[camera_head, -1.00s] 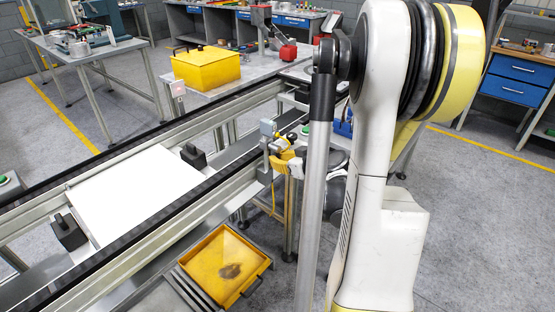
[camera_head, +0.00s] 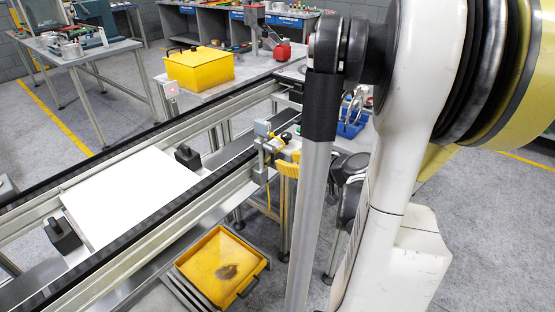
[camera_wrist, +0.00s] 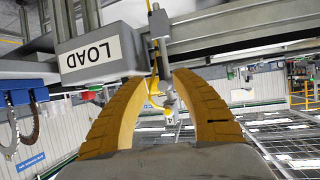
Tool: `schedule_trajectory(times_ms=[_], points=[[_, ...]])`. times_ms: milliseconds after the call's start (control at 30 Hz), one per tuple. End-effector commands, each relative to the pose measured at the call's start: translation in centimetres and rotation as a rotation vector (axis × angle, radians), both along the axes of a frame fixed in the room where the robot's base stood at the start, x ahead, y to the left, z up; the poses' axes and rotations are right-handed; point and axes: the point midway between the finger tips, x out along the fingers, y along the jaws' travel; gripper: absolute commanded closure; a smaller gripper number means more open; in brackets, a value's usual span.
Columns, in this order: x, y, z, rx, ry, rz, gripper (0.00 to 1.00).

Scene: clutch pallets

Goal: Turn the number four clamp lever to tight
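In the wrist view, which is upside down, my gripper (camera_wrist: 160,105) shows two yellow ribbed fingers spread apart, with nothing clamped between them. A yellow lever (camera_wrist: 155,90) hangs in the gap between the fingers, beside a small tag marked 4 (camera_wrist: 168,119). Whether a finger touches it I cannot tell. A grey metal bracket (camera_wrist: 160,24) is above it in the picture. In the head view, my gripper (camera_head: 288,166) is at the conveyor's near side, right of a small grey box (camera_head: 262,128). The lever's angle cannot be made out there.
A grey block labelled LOAD (camera_wrist: 90,54) stands close to the left finger in the wrist view. The conveyor rail (camera_head: 150,240) runs beside my gripper, carrying a white plate (camera_head: 130,195). A yellow tray (camera_head: 222,268) lies below, and a yellow box (camera_head: 199,70) sits on the bench behind.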

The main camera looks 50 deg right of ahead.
Motion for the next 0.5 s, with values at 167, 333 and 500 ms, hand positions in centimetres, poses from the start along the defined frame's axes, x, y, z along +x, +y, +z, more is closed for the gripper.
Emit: schedule_trajectory(times_ms=[167, 333, 500], points=[[-2.7, 0.3, 1.2, 0.001, -0.001, -0.003, 0.68], [-3.6, 0.5, 1.7, 0.000, -0.001, 0.000, 0.68], [-3.7, 0.5, 1.7, -0.001, -0.001, 0.001, 0.68]])
